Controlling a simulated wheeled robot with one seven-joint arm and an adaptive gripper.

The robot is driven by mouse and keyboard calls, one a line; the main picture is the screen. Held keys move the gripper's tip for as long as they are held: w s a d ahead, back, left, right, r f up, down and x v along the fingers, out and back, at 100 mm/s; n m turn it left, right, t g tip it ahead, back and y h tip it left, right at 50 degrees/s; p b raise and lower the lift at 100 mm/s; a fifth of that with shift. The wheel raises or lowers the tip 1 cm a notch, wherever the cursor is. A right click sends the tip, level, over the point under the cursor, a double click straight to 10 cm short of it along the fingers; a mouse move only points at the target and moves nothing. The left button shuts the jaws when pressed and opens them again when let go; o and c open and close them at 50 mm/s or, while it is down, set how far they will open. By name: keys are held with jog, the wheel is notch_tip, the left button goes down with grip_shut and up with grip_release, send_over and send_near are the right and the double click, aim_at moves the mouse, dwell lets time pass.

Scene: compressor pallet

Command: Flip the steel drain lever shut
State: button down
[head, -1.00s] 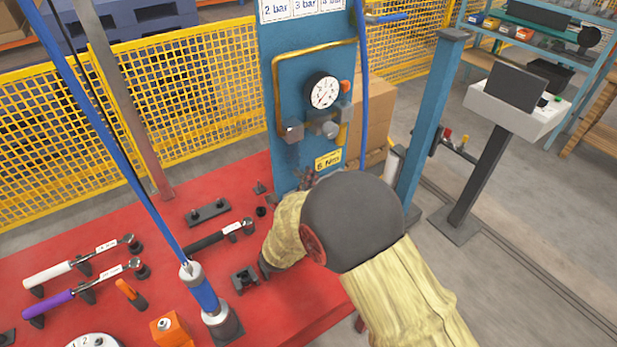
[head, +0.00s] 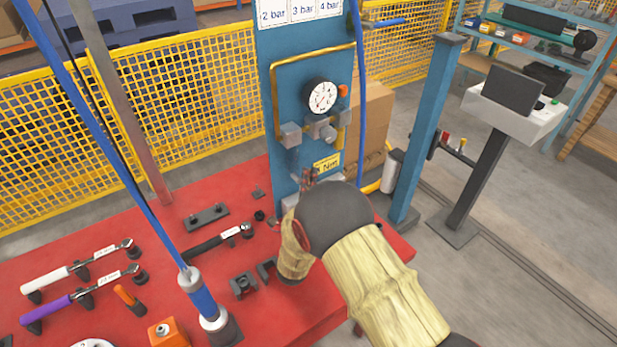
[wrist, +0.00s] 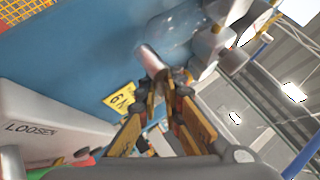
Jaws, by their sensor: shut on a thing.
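The blue panel (head: 300,75) stands upright at the back of the red bench, with a round gauge and grey fittings on it. My gripper (head: 308,178) is low in front of the panel, by the yellow label (head: 326,163). In the wrist view my gripper's fingers (wrist: 166,84) are closed together at the end of a short steel lever (wrist: 150,57). The lever slants from beside a clear rounded bowl (wrist: 172,32). The fingers hide part of it, and in the head view I cannot make it out.
Torque wrenches (head: 85,300), a blue-sleeved tool (head: 200,295) and black holders (head: 243,285) occupy the red bench (head: 130,235). A blue post (head: 430,130) stands right of the panel.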

jog(key=shift+a+f+n, duration=0.1)
jog(key=shift+n, duration=0.2)
jog(key=c, duration=2)
grip_release()
jog(key=shift+o, duration=0.2)
jog(key=v, duration=0.7)
jog(key=shift+s, duration=0.2)
jog(key=shift+f, duration=0.15)
